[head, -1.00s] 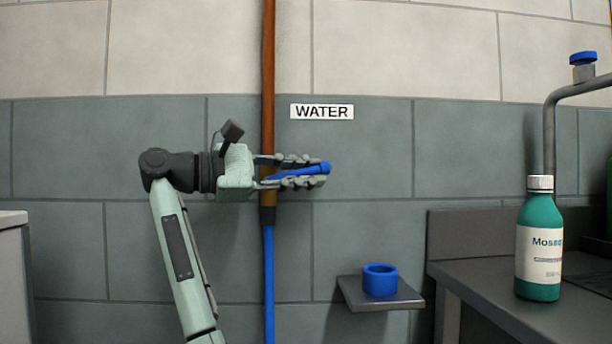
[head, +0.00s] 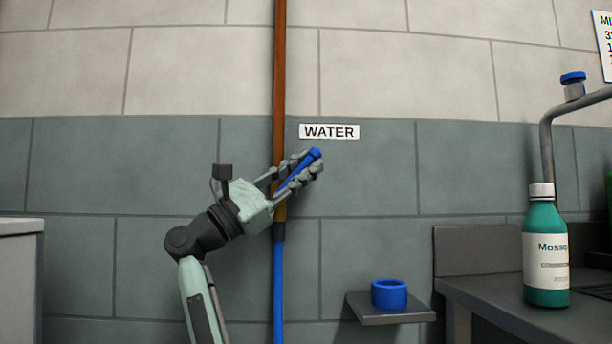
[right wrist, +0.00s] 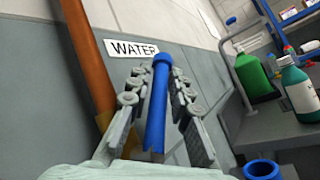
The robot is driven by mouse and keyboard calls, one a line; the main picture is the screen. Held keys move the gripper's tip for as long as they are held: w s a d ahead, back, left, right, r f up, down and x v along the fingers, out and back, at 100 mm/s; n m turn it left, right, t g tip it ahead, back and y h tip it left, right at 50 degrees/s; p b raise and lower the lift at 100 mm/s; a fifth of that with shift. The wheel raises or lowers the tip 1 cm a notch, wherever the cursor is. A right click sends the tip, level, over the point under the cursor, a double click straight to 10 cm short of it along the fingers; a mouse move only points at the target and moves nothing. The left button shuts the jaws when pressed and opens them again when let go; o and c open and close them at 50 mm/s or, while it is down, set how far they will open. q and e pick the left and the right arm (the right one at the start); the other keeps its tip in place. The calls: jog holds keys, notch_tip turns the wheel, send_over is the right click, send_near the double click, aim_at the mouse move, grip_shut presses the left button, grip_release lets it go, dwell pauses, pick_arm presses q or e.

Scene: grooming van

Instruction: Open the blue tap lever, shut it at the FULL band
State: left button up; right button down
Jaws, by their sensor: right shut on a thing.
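The blue tap lever (head: 302,170) is on the copper pipe (head: 280,80) below the WATER label (head: 329,132). It tilts up to the right. My right gripper (head: 304,168) is shut on the lever, its fingers along both sides. In the right wrist view the lever (right wrist: 157,105) runs between the two fingers (right wrist: 157,95), its round end pointing away. A blue hose (head: 278,290) runs down from the pipe. The FULL band is not seen in these frames. My left gripper is not in view.
A small shelf with a blue cup (head: 389,294) juts from the wall at lower right. A green bottle (head: 546,250) stands on the dark counter (head: 480,275) at right, near a grey bent pipe (head: 547,140). The wall left of my arm is bare.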

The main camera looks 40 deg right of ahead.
dwell(0.4)
jog(key=c, duration=1.5)
grip_release()
jog(key=shift+a, duration=0.1)
jog(key=v, duration=1.2)
jog(key=shift+f, duration=0.1)
